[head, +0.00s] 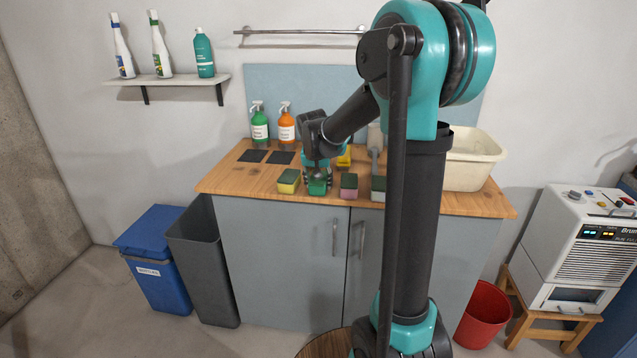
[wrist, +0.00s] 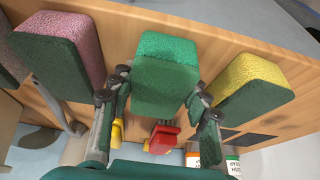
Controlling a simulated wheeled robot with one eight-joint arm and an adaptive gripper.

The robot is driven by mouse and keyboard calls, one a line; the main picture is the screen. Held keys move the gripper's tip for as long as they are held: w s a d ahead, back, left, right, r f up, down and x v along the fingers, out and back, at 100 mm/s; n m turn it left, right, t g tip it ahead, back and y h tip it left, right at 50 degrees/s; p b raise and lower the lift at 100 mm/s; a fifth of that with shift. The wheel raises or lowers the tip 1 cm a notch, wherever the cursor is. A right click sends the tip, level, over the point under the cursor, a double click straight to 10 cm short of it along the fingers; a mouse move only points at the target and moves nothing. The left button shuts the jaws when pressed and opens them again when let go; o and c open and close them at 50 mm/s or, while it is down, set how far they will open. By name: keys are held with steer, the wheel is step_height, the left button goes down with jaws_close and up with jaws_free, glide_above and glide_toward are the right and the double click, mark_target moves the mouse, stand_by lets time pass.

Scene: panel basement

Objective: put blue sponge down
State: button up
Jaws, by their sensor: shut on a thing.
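My gripper (head: 317,178) is shut on a green sponge (head: 318,188) with a dark green scouring side, over the front edge of the wooden countertop (head: 235,183). In the wrist view the green sponge (wrist: 167,62) sits between the two fingers. I cannot tell whether it touches the counter. A yellow sponge (head: 288,182) stands to its left and a pink sponge (head: 348,186) to its right. A greyish sponge (head: 378,189) is farther right, partly hidden by my arm. I see no clearly blue sponge.
Two dark squares (head: 252,156) lie flat on the counter's left part, with bare wood around them. Green and orange spray bottles (head: 286,124) stand behind. A pale basin (head: 470,160) is on the right. A yellow object (head: 344,157) lies behind my gripper.

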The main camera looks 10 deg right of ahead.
steer(key=shift+f, duration=0.1)
steer(key=o, duration=1.2)
steer(key=v, duration=1.2)
steer(key=s+d+f+n, duration=0.1)
steer(key=s+d+f, duration=0.1)
steer(key=s+f, duration=0.5)
steer(key=s+d+f+n+y, duration=0.1)
steer(key=s+f, duration=0.6)
steer(key=s, duration=0.3)
steer(key=s+d+f+n, duration=0.1)
steer(key=s+d+f, duration=0.1)
steer(key=s+f, duration=0.5)
steer(key=shift+s+d+f+n, duration=0.1)
steer(key=shift+s+d+n, duration=0.05)
steer(key=shift+s, duration=0.25)
steer(key=shift+s+d+f+n, duration=0.1)
steer(key=shift+s+d+n, duration=0.05)
steer(key=shift+s, duration=0.25)
